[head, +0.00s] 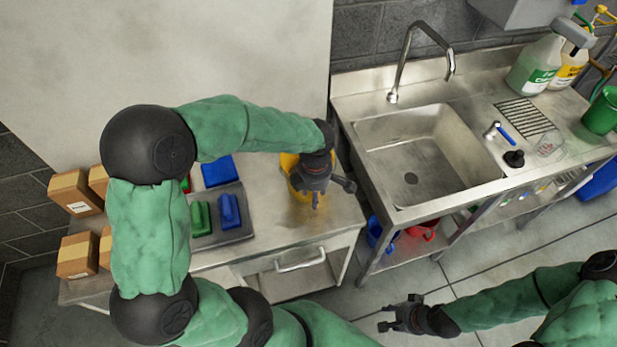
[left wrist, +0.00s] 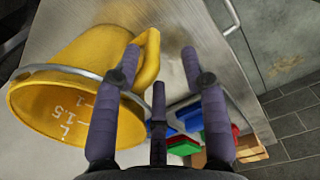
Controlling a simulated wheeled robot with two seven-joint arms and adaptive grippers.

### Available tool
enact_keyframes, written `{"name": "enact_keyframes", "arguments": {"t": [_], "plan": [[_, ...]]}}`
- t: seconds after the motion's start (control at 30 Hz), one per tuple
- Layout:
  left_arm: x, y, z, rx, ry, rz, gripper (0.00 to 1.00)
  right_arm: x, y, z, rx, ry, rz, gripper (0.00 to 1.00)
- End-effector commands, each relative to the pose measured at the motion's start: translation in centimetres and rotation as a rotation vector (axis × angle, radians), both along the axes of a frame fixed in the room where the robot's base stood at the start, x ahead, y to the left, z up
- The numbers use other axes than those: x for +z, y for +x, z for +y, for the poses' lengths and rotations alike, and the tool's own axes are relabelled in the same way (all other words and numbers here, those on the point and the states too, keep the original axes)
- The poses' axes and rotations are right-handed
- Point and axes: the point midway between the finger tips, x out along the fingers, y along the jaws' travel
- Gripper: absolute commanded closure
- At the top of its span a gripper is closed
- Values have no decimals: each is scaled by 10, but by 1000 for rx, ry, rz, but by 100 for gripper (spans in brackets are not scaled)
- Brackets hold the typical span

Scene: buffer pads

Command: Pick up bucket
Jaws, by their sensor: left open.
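A yellow bucket (head: 288,163) stands on the steel table, largely hidden behind my left gripper (head: 318,196) in the head view. In the left wrist view the bucket (left wrist: 48,108) fills the left side, with white volume marks inside and a grey wire bail. My left gripper (left wrist: 160,60) is open there, its left finger overlapping the bucket's side. A yellow handle or spout (left wrist: 148,62) lies between the fingers; I cannot tell whether they touch it. My right gripper (head: 394,312) is open and empty above the floor.
A grey tray (head: 232,238) with blue, green and red pads lies left of the bucket. Cardboard boxes (head: 76,190) stand at the table's left. A sink (head: 430,150) is to the right, with blue (head: 378,236) and red (head: 422,232) buckets below.

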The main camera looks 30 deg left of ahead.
Motion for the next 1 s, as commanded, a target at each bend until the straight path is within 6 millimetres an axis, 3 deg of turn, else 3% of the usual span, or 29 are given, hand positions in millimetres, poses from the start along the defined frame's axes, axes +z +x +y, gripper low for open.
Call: {"name": "enact_keyframes", "arguments": {"t": [0.17, 0.43, 0.7, 0.87, 1.0], "plan": [[-12, 3, -1, -1, -1, 2, 56, -3, 0, 0, 0, 0, -1, 60], [-48, 9, -1, 0, -1, 2, 56, -11, 0, 0, 0, 0, -1, 60], [-51, 9, -1, -1, -1, -1, 56, -11, 0, 0, 0, 0, -1, 60], [-51, 9, -1, -1, -1, -1, 99, -11, 0, 0, 0, 0, -1, 60], [-51, 9, -1, -1, -1, -1, 100, -11, 0, 0, 0, 0, -1, 60]]}}
